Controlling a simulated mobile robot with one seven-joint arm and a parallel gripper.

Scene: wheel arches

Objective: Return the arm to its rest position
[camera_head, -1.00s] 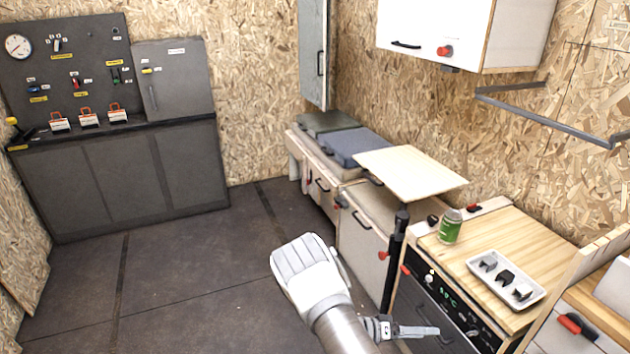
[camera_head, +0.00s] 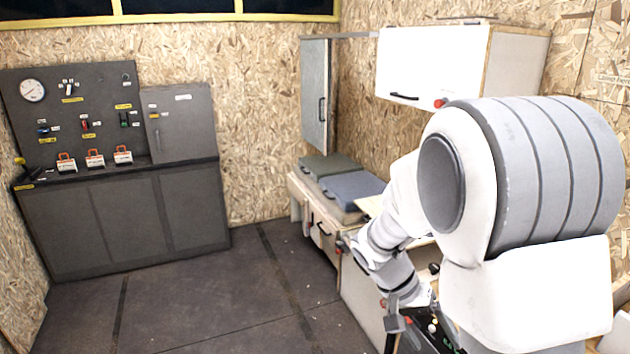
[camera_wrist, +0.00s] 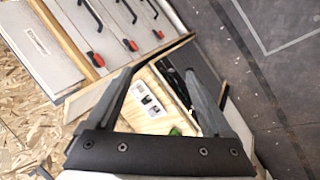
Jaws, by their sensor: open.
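My arm rises large across the right of the head view, folded, with its white and grey links hiding most of the counter. My gripper (camera_wrist: 158,74) is open, its two dark fingers spread and nothing between them. In the head view its end (camera_head: 398,318) hangs low, in front of the counter. In the wrist view it is above the wooden counter (camera_wrist: 165,75), with the white tray (camera_wrist: 146,98) of small dark parts and the green can (camera_wrist: 175,132) below, apart from the fingers.
A white wall cabinet (camera_head: 432,65) hangs behind my arm. Grey and dark cases (camera_head: 352,187) lie on the low cabinet. A dark tool panel and bench (camera_head: 120,225) stand at the far left. The floor (camera_head: 220,310) between is clear. Drawers with red latches (camera_wrist: 97,60) show in the wrist view.

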